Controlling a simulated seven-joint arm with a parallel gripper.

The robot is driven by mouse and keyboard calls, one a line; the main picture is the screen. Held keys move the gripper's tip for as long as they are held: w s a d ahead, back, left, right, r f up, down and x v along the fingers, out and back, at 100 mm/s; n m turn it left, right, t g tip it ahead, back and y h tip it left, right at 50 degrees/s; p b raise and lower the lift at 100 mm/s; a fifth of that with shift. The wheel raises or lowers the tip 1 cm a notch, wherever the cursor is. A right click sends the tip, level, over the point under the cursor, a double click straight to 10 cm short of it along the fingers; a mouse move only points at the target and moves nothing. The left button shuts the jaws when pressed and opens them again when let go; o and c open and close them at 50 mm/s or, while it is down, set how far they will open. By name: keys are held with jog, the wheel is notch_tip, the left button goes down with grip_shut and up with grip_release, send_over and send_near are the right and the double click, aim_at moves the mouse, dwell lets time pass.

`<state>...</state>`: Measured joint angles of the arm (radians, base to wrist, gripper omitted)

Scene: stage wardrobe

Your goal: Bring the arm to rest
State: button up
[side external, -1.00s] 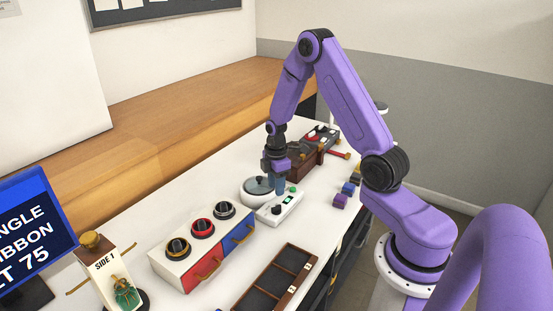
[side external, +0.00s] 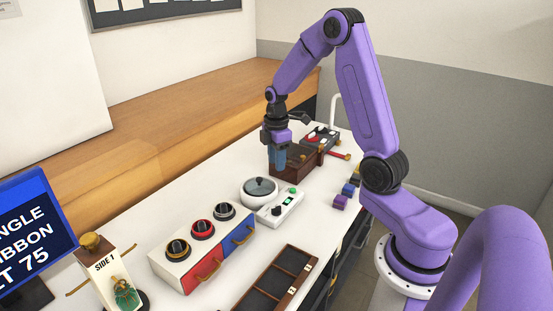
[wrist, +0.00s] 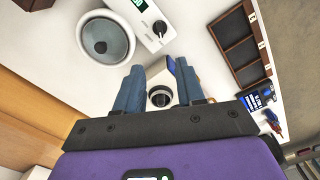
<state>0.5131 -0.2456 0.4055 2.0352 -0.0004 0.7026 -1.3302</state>
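My gripper (side external: 278,158) hangs above the far part of the white table (side external: 207,285), its blue fingers pointing down. In the wrist view its fingertips (wrist: 161,78) are apart, with nothing held between them. My purple arm is raised and bent, clear of the table. In the side view the gripper stands in front of a dark brown box (side external: 298,168) and hides part of it; I cannot tell the exact gap between them.
A white pot with a grey lid (side external: 260,189) and a white control unit (side external: 283,208) stand mid-table. Nearer are a box with dials and drawers (side external: 190,262) and a brown compartment tray (side external: 290,262).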

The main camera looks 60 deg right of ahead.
jog(key=shift+a, duration=0.1)
jog(key=s+a+r, duration=0.3)
jog(key=s+a, duration=0.2)
jog(key=a, duration=0.3)
jog(key=s+a+r, duration=0.3)
jog(key=s+a, duration=0.1)
jog(key=a, duration=0.5)
jog(key=s+a+r, duration=0.1)
jog(key=s, duration=0.8)
jog(key=s+a+r, duration=0.1)
jog(key=s+a, duration=0.1)
jog(key=s, duration=0.7)
jog(key=shift+s+a, duration=0.15)
jog(key=shift+a, duration=0.1)
